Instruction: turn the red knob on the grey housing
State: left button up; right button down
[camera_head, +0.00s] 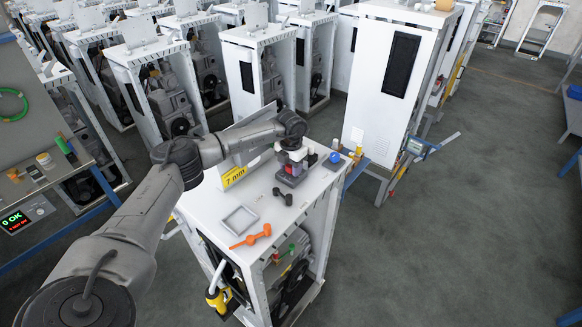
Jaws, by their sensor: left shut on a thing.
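The grey housing (288,180) stands on the white top of the near dispenser frame, towards its back right corner. The red knob (289,169) shows as a small red patch on the housing, just under my left gripper (292,159). My left arm reaches in from the lower left and bends down over the housing. The left gripper is shut on the red knob, its fingertips small and partly hidden. The knob's turn angle cannot be made out. My right gripper is not in view.
A tall white cabinet (385,85) stands behind right.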

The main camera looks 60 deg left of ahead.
pick_arm(q)
jog(key=o, duration=0.9)
notch_tip(320, 180, up, 14)
jog(key=shift+f+b, duration=0.1)
jog(key=shift+b, duration=1)
dwell(0.6)
